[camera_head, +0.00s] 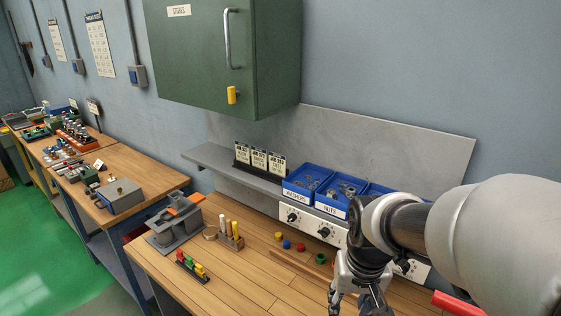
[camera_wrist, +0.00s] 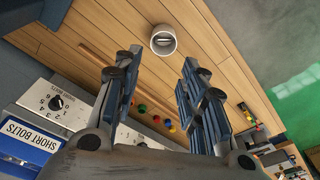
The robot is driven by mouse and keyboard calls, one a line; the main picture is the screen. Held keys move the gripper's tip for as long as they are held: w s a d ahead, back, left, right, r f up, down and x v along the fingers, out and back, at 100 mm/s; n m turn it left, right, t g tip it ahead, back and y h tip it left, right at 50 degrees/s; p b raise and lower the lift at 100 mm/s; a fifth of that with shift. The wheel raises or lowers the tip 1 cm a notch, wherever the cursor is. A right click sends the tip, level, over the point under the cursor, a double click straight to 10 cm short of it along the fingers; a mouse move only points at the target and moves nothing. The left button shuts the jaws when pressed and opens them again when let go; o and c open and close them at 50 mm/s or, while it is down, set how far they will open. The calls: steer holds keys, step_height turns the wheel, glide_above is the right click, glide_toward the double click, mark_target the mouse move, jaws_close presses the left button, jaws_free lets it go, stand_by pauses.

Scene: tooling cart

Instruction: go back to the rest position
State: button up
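My gripper (camera_wrist: 160,62) points down toward the wooden bench top. In the wrist view its two dark fingers are spread apart with nothing held between them. A white round cup-like thing (camera_wrist: 163,41) shows beyond the fingertips on the bench, apart from them. In the head view my gripper (camera_head: 357,298) is at the bottom right, in front of the grey dial panel, and its fingertips are cut off by the frame edge. My arm covers the right part of the panel and of the blue bins.
Blue bins (camera_head: 330,210) stand on the shelf above the dial panel (camera_head: 300,222). A grey and orange vise (camera_head: 176,226), a wooden peg holder (camera_head: 231,242) and small coloured pieces (camera_head: 287,244) are on the bench. A green cabinet (camera_head: 228,60) hangs above. The front bench middle is clear.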

steer(key=s+t+b, duration=0.3)
steer(key=s+b, duration=0.3)
steer(key=s, duration=0.8)
steer(key=shift+s+f+n+b, duration=0.15)
steer(key=shift+s+n+b, duration=0.25)
